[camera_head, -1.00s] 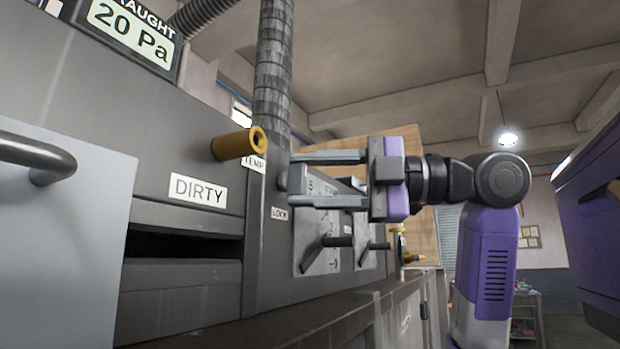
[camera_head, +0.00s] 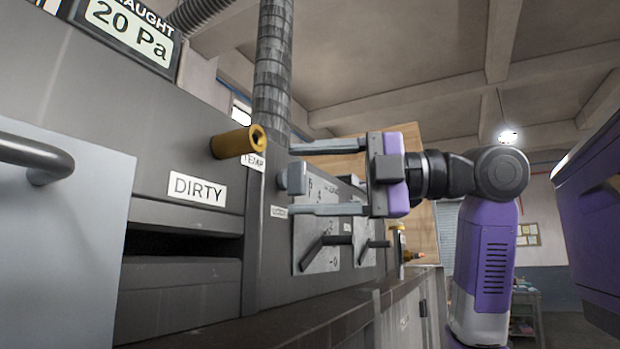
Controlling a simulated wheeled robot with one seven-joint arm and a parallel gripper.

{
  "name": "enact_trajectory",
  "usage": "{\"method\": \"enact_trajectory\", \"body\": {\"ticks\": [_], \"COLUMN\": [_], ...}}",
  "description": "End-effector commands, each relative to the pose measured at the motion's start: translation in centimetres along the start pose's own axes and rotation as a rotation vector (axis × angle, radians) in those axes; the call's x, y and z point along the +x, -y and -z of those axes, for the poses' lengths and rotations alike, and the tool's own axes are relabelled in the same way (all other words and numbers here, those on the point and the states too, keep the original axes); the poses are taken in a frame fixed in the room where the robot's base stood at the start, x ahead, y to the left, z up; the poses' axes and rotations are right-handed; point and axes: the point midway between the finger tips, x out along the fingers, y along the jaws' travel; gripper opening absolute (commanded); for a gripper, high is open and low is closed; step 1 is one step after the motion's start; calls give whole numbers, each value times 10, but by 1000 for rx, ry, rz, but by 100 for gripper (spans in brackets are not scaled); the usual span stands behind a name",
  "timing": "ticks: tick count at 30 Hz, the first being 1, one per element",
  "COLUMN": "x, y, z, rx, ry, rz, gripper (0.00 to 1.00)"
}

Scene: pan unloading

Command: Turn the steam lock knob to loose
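A small grey knob (camera_head: 296,178) stands out from the front of the grey machine, with a small label (camera_head: 279,211) below it whose text is too small to read surely. No label in view clearly reads steam lock. My gripper (camera_head: 291,179) is open. Its upper finger passes above the knob and its lower finger passes below it. Both fingers appear clear of the knob, though depth is hard to judge. The knob's pointing direction is not readable, and the panel behind is partly hidden by the gripper.
A brass cylinder (camera_head: 238,142) sticks out above the DIRTY label (camera_head: 198,188). Plates with dark levers (camera_head: 322,250) lie below and beyond my gripper. A grey door with a handle (camera_head: 40,158) stands at the left. A ledge (camera_head: 300,320) runs beneath the machine front.

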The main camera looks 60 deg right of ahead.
Motion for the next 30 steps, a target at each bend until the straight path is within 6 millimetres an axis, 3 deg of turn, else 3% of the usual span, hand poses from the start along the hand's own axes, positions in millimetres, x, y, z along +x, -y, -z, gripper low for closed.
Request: {"method": "enact_trajectory", "body": {"ticks": [8,21,30], "x": [-10,-73,-78], "y": [0,1,0], "z": [-1,0,0], "rx": [1,1,0], "ry": [2,1,0], "rz": [-2,0,0], "gripper": [65,65,65]}}
